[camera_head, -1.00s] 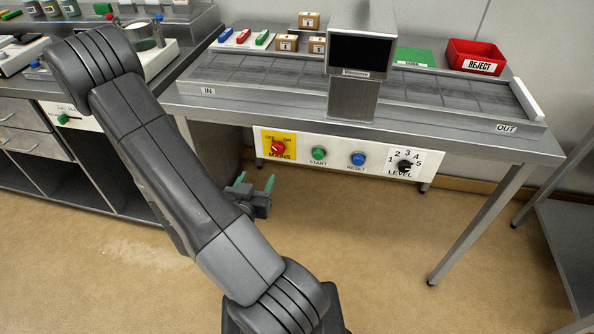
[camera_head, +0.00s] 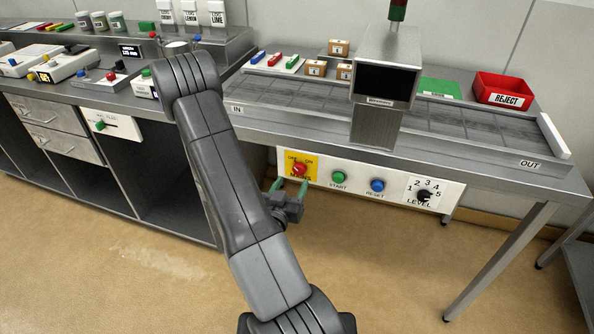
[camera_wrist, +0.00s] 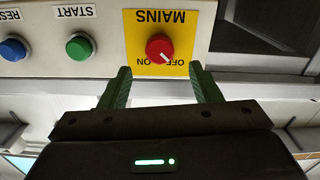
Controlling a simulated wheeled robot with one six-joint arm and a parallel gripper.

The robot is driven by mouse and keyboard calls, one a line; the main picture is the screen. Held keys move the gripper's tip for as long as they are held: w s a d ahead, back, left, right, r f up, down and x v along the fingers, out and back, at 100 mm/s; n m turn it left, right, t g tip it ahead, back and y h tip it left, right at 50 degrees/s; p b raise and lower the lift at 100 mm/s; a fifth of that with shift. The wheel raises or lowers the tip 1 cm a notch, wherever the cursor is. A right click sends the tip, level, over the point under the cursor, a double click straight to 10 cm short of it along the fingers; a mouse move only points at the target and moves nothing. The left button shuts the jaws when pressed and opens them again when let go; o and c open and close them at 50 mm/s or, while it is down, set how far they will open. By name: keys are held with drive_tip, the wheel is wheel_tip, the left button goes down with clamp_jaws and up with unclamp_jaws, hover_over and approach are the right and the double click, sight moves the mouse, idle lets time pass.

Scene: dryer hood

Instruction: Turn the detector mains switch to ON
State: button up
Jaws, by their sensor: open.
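The mains switch is a red round knob (camera_head: 299,169) on a yellow plate (camera_head: 312,172), with OFF on the left and ON on the right. In the wrist view, upside down, the knob (camera_wrist: 160,48) has a white mark pointing to the lower right, which matches the OFF side. My gripper (camera_head: 290,187) has its green fingers open and empty, just in front of and below the plate. In the wrist view my gripper (camera_wrist: 160,78) has one finger on each side of the knob's line, with no visible contact.
The same panel holds a green START button (camera_head: 338,177), a blue RESET button (camera_head: 377,185) and a black LEVEL knob (camera_head: 424,195). The conveyor table (camera_head: 480,172) overhangs above. The floor in front (camera_head: 400,260) is clear.

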sight(298, 171)
drive_tip(key=p+x, duration=0.1)
drive_tip(key=x, duration=0.4)
drive_tip(key=shift+w+d, duration=0.15)
drive_tip(key=shift+w, duration=0.2)
drive_tip(key=c, duration=1)
